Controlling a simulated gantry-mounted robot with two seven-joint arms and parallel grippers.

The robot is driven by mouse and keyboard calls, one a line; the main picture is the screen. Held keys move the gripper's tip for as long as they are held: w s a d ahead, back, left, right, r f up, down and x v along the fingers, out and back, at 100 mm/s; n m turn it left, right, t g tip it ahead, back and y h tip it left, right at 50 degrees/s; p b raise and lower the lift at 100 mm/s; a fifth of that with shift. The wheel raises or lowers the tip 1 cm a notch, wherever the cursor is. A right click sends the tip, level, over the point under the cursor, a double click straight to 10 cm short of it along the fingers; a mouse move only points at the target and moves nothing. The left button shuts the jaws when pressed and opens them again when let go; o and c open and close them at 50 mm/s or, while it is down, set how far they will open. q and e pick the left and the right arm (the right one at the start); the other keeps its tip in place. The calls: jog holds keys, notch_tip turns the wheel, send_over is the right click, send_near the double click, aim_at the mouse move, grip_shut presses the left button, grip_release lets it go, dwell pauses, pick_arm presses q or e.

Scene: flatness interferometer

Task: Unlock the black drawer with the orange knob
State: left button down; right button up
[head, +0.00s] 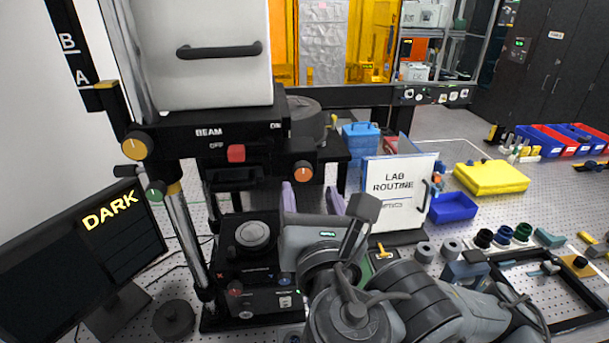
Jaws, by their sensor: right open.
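The orange knob (303,171) sits on the right end of the black front under the white housing, with a pale line on its face. The black drawer front (233,178), with a dark recessed pull, appears to be to its left; I cannot tell whether it is locked. My right gripper (312,195) is below the knob, its two purple fingers pointing up and spread apart. Nothing shows between them, and they look clear of the knob. My right arm hides part of the bench below. My left gripper is out of view.
A red slider (236,153) marked BEAM is above the drawer, and an amber knob (138,145) is at far left. A black control box (245,235) stands below. A LAB ROUTINE sign (398,190) stands right of my gripper. A monitor (75,260) reads DARK.

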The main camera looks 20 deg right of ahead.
aim_at(304, 174)
jog(key=shift+x, duration=3.45)
jog(key=shift+c, duration=0.4)
jog(key=shift+b, duration=0.3)
jog(key=c, duration=0.9)
